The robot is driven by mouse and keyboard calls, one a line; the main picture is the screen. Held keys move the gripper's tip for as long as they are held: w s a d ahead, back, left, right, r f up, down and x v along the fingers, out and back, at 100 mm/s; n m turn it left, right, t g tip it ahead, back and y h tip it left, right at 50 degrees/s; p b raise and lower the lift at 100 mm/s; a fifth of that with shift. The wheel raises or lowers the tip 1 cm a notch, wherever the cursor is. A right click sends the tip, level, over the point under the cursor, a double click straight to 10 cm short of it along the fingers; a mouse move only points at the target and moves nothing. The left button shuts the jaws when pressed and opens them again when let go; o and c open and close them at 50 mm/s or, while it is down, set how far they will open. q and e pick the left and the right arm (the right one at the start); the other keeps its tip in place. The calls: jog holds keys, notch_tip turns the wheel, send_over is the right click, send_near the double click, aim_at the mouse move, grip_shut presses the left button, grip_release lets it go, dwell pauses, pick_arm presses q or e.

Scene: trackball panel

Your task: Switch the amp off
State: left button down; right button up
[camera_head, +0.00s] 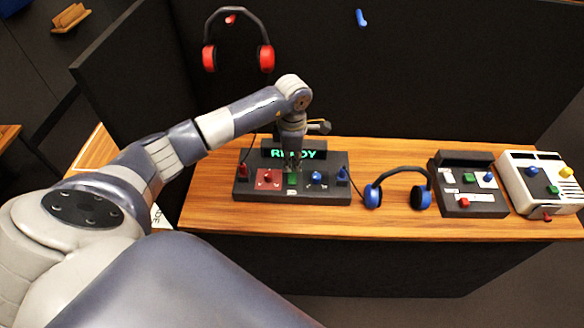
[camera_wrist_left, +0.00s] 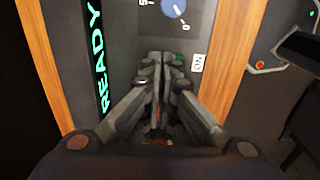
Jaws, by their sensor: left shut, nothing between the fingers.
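A black console (camera_head: 330,186) with a lit display reading READY (camera_head: 318,155) stands on the wooden table. I take it to be the amp. Its top has a red control on a red patch (camera_head: 268,176), a green button (camera_head: 291,181) and blue knobs (camera_head: 317,176). My left gripper (camera_head: 292,168) points down over the console, with its fingertips close to the green button. In the left wrist view its fingers (camera_wrist_left: 163,60) are shut and empty. They partly hide the green button (camera_wrist_left: 179,57), beside a small ON label (camera_wrist_left: 197,62). I cannot tell whether they touch it. My right gripper is not in view.
Blue headphones (camera_head: 400,188) stand right of the console. A second black console (camera_head: 470,208) and a white one (camera_head: 560,198) stand further right. Red headphones (camera_head: 238,42) and a blue peg (camera_head: 361,17) are on the dark panel behind.

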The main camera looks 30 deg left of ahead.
aim_at(293, 175)
pick_arm(q)
jog(key=shift+f+b, duration=1.15)
jog(key=shift+f, duration=0.2)
dwell(0.5)
jog(key=shift+r, duration=0.15)
jog(key=shift+r+p, duration=2.1)
jog(key=shift+r, duration=1.35)
